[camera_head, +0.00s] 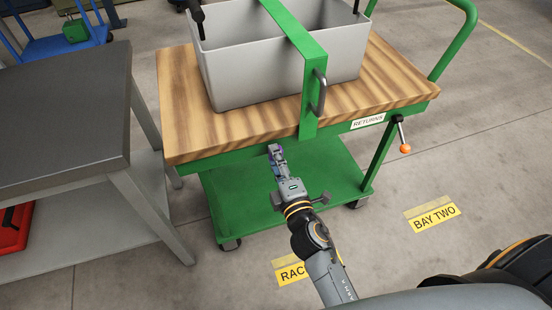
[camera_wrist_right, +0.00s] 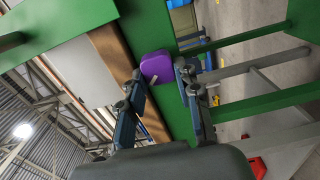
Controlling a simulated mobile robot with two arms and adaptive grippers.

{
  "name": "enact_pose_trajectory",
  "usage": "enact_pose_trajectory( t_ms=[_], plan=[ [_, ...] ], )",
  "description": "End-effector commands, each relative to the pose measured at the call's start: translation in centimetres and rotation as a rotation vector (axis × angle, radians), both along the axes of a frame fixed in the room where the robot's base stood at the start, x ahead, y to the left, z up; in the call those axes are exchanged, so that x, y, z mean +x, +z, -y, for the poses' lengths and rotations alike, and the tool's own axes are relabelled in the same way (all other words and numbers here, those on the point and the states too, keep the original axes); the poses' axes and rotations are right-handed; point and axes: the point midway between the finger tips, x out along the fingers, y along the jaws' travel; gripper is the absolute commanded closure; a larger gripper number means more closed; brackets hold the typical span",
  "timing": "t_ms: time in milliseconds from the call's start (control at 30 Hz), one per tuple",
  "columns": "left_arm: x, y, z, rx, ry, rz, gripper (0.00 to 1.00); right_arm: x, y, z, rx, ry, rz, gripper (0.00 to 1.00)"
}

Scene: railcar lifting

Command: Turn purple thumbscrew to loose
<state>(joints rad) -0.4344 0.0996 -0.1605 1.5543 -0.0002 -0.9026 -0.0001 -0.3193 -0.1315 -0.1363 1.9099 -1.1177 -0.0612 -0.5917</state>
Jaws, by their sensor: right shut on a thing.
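The purple thumbscrew (camera_wrist_right: 157,67) shows in the right wrist view as a rounded purple knob with a small pale mark at its lower edge, against a green frame part. My right gripper (camera_wrist_right: 160,76) has one finger on each side of it and is shut on it. In the head view my right gripper (camera_head: 275,151) is at the front edge of the green cart, just left of the foot of the green strap (camera_head: 309,115). The thumbscrew cannot be made out there. My left gripper is in neither view.
A grey bin (camera_head: 245,75) stands on the cart's wooden top (camera_head: 190,128) under the strap. An orange-knobbed lever (camera_head: 404,148) sticks out at the cart's right. A grey table (camera_head: 65,105) stands close on the left. The floor by the BAY TWO label (camera_head: 436,218) is clear.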

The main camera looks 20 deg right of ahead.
Motion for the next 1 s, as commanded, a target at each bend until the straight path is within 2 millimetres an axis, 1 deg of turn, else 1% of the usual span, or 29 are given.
enact_pose_trajectory(
  t_ms=[333,500,700,1000],
  plan=[
    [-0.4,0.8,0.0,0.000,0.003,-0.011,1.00,0.0,-0.3,0.0,-0.324,0.002,0.012,0.99],
    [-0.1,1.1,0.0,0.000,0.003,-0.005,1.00,0.0,-0.4,0.0,-0.459,0.002,0.017,0.99],
    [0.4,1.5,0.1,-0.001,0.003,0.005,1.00,0.0,-0.5,0.0,-0.581,0.002,0.021,0.99],
    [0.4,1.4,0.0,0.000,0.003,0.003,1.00,0.0,-0.5,0.1,-0.671,0.003,0.023,0.99]
  ],
)
